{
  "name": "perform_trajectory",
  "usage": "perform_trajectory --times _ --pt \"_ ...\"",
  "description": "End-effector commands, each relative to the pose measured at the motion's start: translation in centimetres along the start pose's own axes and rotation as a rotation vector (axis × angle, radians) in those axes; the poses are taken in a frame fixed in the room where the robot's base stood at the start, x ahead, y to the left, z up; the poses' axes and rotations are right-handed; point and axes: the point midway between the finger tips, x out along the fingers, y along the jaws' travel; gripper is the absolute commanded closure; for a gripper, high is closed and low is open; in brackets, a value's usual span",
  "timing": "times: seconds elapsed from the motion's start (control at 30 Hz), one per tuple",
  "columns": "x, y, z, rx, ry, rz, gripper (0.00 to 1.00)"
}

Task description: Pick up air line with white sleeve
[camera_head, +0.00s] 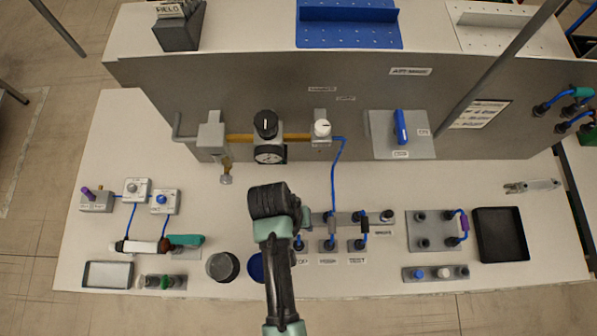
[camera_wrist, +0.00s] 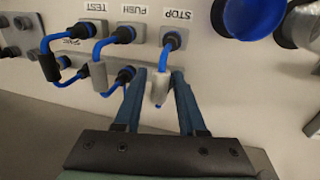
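The air line with the white sleeve (camera_wrist: 161,84) runs as a short blue hose from the port above the STOP label. Its pale sleeve sits between the two teal fingers of my gripper (camera_wrist: 159,74) in the wrist view. My gripper is open, with a finger on each side and a visible gap to the left finger. The line's lower end is partly hidden between the fingers. In the head view the line (camera_head: 299,241) shows only in part beside my arm, which covers much of it.
Close by are the PUSH line with a grey sleeve (camera_wrist: 98,76) and the TEST line with a black sleeve (camera_wrist: 49,66). A blue round cup (camera_head: 256,268) and a dark round cup (camera_head: 222,267) stand left of the ports. A black tray (camera_head: 478,237) lies at the right.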

Motion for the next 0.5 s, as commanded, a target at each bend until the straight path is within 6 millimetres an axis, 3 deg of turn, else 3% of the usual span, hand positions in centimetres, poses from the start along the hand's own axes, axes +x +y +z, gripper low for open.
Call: perform_trajectory --times 0.03,0.2,0.5 --pt "-0.02 0.0 -0.01 0.0 0.0 0.0 0.71" --pt "-0.03 0.0 -0.01 0.0 0.0 0.0 1.0" --pt "-0.06 0.0 -0.03 0.0 0.001 0.0 1.0"
